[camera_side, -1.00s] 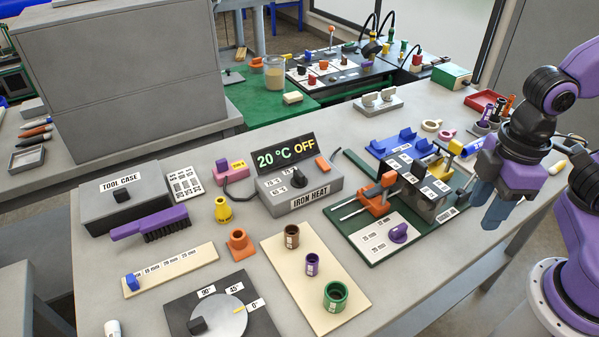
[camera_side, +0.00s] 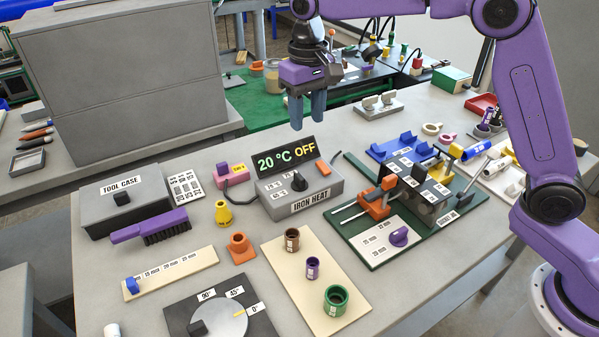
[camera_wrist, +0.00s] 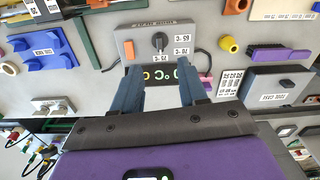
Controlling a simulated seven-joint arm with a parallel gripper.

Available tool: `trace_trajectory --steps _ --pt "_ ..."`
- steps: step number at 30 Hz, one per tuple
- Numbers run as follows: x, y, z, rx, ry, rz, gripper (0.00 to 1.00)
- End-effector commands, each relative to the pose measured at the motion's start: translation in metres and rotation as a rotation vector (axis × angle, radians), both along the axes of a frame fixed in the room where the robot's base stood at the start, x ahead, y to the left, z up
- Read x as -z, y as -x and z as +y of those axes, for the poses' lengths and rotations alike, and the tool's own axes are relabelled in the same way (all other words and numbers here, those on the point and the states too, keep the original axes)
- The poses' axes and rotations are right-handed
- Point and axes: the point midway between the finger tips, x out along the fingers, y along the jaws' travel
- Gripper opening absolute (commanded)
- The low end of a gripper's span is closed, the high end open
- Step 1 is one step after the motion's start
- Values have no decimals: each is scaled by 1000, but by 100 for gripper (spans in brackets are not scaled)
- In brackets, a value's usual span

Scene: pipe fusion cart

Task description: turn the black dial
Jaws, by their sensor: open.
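The box's raised display (camera_side: 286,155) reads 20 °C OFF. In the wrist view the dial (camera_wrist: 159,41) shows with temperature labels around it, just beyond the fingertips. My gripper (camera_side: 307,118) is open and empty, with its blue-grey fingers pointing down. It hangs above and behind the display, apart from the box. In the wrist view the fingers (camera_wrist: 158,78) overlap the display and partly cover it.
An orange switch (camera_side: 323,167) is on the same box, right of the dial. The green-based clamp fixture (camera_side: 381,226) stands to the right. A yellow cone (camera_side: 223,212) stands at the front left.

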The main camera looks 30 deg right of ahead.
Motion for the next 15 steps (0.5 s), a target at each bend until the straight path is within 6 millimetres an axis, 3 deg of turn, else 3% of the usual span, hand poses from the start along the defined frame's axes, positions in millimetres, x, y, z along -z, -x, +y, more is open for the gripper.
trace_trajectory --steps 3,6,11,15 --pt "3 -21 0 68 1 1 43" --pt "4 -29 -1 99 2 3 43" --pt "10 -33 -2 111 2 4 43" --pt "28 -32 -3 110 3 6 43"
